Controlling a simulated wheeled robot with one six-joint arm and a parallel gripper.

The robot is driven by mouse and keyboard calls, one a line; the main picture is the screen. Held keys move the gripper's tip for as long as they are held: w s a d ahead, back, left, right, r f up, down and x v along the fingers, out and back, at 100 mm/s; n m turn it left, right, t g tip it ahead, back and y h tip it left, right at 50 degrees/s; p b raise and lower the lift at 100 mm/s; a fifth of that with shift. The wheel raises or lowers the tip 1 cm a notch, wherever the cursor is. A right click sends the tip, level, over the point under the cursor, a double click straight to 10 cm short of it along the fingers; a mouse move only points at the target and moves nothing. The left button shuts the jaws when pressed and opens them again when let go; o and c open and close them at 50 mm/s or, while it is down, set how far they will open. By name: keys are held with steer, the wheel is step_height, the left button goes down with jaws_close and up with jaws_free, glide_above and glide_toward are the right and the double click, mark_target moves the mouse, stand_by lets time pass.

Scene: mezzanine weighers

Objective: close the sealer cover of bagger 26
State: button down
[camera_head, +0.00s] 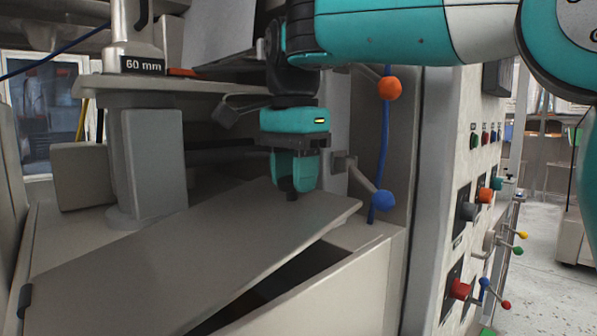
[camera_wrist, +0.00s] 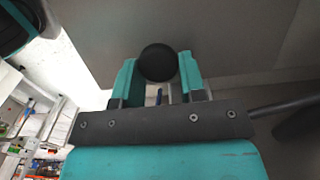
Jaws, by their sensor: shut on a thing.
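The sealer cover (camera_head: 190,245) is a flat grey panel on top of the bagger's box. It is tilted, its near right edge raised, with a dark gap between it and the box rim (camera_head: 340,265). My gripper (camera_head: 294,178) points down at the cover's far right part, its teal fingers on a black ball knob. In the wrist view the fingers (camera_wrist: 160,80) stand on both sides of the round black knob (camera_wrist: 158,62), with the grey cover (camera_wrist: 215,30) behind. The number 26 does not show.
A lever with a blue ball (camera_head: 381,202) and one with an orange ball (camera_head: 389,89) stick out just right of my gripper. A control panel (camera_head: 467,150) with several knobs is farther right. A grey column (camera_head: 150,160) under a "60 mm" label (camera_head: 143,66) stands left.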

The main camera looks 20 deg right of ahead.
mark_target(299, 196)
steer(key=shift+w+d+f+b, duration=0.15)
steer(key=shift+d+f+b, duration=0.1)
steer(key=shift+f+b, duration=0.5)
steer(key=shift+w+d+f+b, duration=0.1)
steer(key=shift+d+f+b, duration=0.25)
steer(key=shift+f, duration=0.7)
steer(key=shift+a, duration=0.1)
steer(key=c, duration=0.7)
jaws_free()
steer(key=shift+r, duration=0.1)
steer(key=shift+r+p, duration=0.2)
steer(key=shift+p, duration=0.1)
step_height(299, 196, up, 17)
steer(key=p, duration=1.6)
steer(key=shift+f+p, duration=0.1)
steer(key=shift+p, duration=0.3)
